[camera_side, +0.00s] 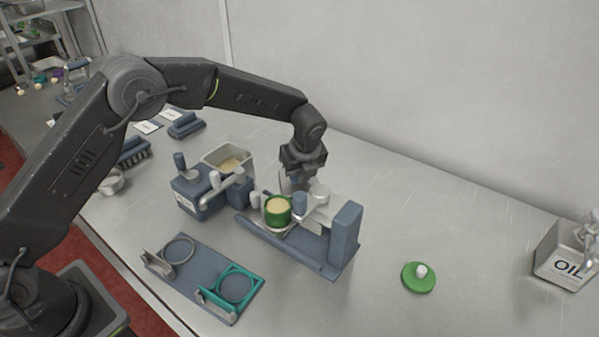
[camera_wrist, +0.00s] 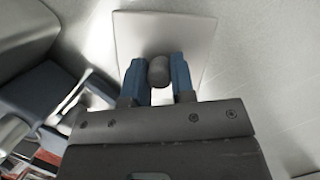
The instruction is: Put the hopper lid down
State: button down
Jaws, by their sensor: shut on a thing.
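The hopper lid is a flat, square metal plate (camera_wrist: 190,35) with a dark knob in its middle. In the wrist view, my gripper (camera_wrist: 158,76) has its two blue fingers on either side of the knob, shut on it. In the side view, my gripper (camera_side: 298,177) is behind the blue press-like stand, and the lid (camera_side: 284,186) shows only partly below it. I cannot tell whether the lid touches the table. The hopper (camera_side: 213,157) stands open to the left, with pale powder inside.
A blue stand (camera_side: 345,235) holds a green cup (camera_side: 278,211) of pale powder in front of my gripper. A blue fixture (camera_side: 205,285) lies in front.

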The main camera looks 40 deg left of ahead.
jog(key=shift+f, duration=0.15)
jog(key=c, duration=1)
grip_release()
jog(key=shift+o, duration=0.2)
jog(key=s+r+n, duration=0.2)
jog(key=s+r, duration=0.1)
jog(key=r, duration=0.6)
jog(key=s+r+n, duration=0.2)
jog(key=s+r, duration=0.1)
jog(key=r, duration=0.6)
jog(key=s+a+r+n+t+h, duration=0.25)
jog(key=s+r+n, duration=0.35)
jog(key=s, duration=0.4)
jog(key=s+a+f+n, duration=0.2)
jog(key=s+n, duration=0.5)
jog(key=s, duration=0.2)
jog(key=s+a+f+n+t, duration=0.1)
jog(key=s+a+n, duration=0.1)
jog(key=s+n, duration=0.5)
jog(key=shift+s+f, duration=0.4)
jog(key=shift+s, duration=0.85)
